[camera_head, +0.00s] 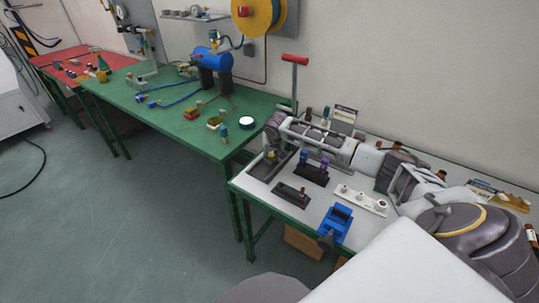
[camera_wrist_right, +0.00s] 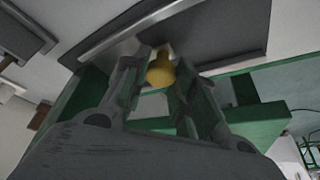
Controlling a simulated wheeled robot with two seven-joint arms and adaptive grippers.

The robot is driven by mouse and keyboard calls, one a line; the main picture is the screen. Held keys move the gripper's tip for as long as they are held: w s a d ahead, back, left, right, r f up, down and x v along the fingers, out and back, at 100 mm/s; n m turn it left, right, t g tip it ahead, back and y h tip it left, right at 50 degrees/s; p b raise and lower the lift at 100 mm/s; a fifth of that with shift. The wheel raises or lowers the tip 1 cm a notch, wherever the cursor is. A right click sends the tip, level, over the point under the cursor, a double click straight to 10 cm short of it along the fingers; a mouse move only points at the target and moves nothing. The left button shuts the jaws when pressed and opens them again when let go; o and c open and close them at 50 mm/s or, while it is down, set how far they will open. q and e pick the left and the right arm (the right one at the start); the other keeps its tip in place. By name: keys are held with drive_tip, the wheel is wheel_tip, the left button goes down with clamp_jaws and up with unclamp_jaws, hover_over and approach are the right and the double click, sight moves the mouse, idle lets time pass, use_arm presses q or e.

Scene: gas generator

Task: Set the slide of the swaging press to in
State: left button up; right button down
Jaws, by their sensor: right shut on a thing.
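My right gripper (camera_head: 270,146) reaches to the left end of the white bench, over a dark grey plate-like fixture (camera_head: 258,172), which I take to be the swaging press. A small yellow knob (camera_head: 270,156) shows there just below the fingers. In the right wrist view, the yellow knob (camera_wrist_right: 160,70) sits between the two fingers of the gripper (camera_wrist_right: 157,78), which is shut on it. Behind the knob is the dark plate (camera_wrist_right: 225,35) with a metal rail (camera_wrist_right: 130,28) along it. The fingers and arm hide part of the fixture. My left gripper is not in view.
A red-topped T-handle post (camera_head: 294,80) rises behind the gripper. A green table (camera_head: 180,115) adjoins at left.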

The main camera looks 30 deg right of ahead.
drive_tip(key=shift+d+r, duration=0.1)
drive_tip(key=shift+d, duration=0.1)
drive_tip(key=c, duration=1.5)
unclamp_jaws()
drive_tip(key=shift+c, duration=0.2)
drive_tip(key=shift+o, duration=1.1)
drive_tip(key=shift+w+d, duration=0.1)
drive_tip(key=shift+o, duration=0.8)
drive_tip(key=shift+v, duration=0.85)
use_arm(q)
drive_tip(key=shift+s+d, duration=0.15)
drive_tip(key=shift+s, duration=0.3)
use_arm(e)
drive_tip(key=v, duration=1)
